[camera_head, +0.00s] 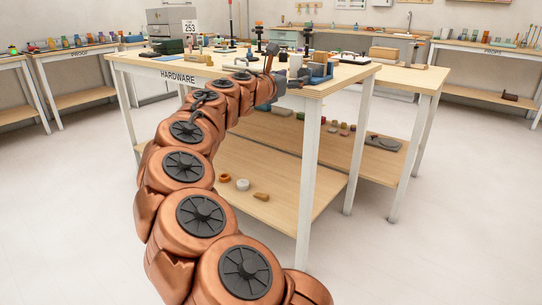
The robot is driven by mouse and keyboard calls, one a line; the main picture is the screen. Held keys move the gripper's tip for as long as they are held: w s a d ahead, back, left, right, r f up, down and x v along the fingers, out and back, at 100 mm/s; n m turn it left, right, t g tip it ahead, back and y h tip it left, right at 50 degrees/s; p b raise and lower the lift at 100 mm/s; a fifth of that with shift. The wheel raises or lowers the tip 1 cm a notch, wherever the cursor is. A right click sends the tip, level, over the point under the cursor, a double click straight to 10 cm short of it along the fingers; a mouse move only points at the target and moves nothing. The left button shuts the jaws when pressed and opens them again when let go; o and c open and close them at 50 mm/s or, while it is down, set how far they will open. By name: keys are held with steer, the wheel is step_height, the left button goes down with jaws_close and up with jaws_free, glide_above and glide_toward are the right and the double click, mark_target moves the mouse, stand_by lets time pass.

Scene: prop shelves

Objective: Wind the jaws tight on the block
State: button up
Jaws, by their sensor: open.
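A blue vise-like tool (320,72) stands near the right front corner of the hardware table. Its jaws and any block between them are too small to make out. My copper arm reaches up to the table's front edge, and my gripper (288,82) is at its far end, just left of the blue tool. The gripper is open and small in view, with its fingers partly hidden by the arm. I cannot tell whether it touches the tool.
Other benches line the walls. The floor at right (455,220) is clear.

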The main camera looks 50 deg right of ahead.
steer(key=s+a+m+g+y+p, duration=0.2)
steer(key=s+a+m+y+p, duration=0.15)
steer(key=s+a+m, duration=0.55)
steer(key=s+a+f+m+y+p, duration=0.1)
steer(key=a+f+m+y+p, duration=0.1)
steer(key=a+f, duration=0.3)
steer(key=s+a+f+m+t+y+p, duration=0.1)
steer(key=s+a+f+m+y+p, duration=0.1)
steer(key=a+f, duration=0.4)
steer(key=shift+s+a+f+m+y, duration=0.2)
steer(key=shift+a+m+y, duration=0.6)
steer(key=shift+a+y, duration=0.8)
steer(key=shift+a+h, duration=0.25)
steer(key=shift+a, duration=0.15)
